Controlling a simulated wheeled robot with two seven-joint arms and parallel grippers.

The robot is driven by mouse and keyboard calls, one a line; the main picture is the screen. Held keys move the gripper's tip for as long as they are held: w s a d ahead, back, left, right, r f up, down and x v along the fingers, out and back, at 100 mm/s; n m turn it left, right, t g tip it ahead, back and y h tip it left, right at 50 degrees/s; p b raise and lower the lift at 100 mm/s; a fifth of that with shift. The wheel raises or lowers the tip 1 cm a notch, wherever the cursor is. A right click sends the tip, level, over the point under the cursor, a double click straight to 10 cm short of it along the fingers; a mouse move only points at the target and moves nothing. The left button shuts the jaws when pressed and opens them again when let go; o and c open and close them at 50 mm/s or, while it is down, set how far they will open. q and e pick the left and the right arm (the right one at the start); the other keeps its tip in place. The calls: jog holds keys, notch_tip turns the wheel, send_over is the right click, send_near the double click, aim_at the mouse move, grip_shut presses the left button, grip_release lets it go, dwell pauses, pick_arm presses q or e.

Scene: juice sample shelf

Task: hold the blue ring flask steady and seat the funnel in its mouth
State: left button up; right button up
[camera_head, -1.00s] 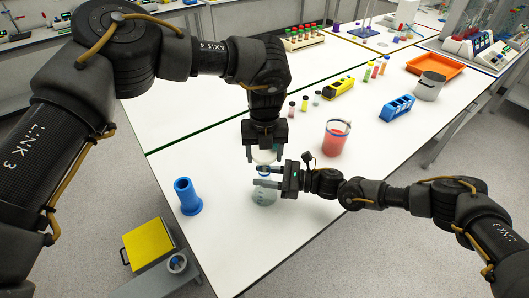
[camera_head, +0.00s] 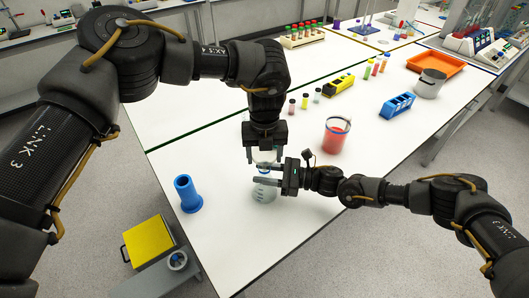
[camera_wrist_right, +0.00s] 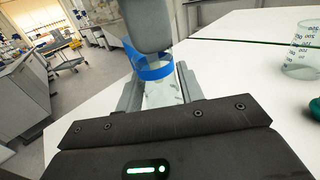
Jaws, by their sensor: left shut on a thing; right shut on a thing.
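The blue ring flask (camera_head: 264,193) is a clear vessel standing upright on the white table, with a blue ring near its mouth. My right gripper (camera_head: 266,175) is shut on it from the right, at its upper part. In the right wrist view the flask (camera_wrist_right: 160,93) sits between the two fingers. My left gripper (camera_head: 264,155) points down directly above and is shut on the pale funnel (camera_head: 264,157). Fingers hide much of the funnel, and a grey rounded part covers the flask's mouth in the wrist view. I cannot tell whether the funnel is inside the mouth.
A blue cylinder (camera_head: 187,195) stands left of the flask. A beaker of red liquid (camera_head: 336,136) stands to the right, with small vials (camera_head: 304,102) behind. A blue rack (camera_head: 397,106), grey pot (camera_head: 430,84) and orange tray (camera_head: 436,63) are farther right. The front table is clear.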

pick_arm(q)
jog(key=shift+f, duration=0.1)
jog(key=o, duration=1)
jog(key=shift+o, duration=0.2)
notch_tip(320, 180, up, 12)
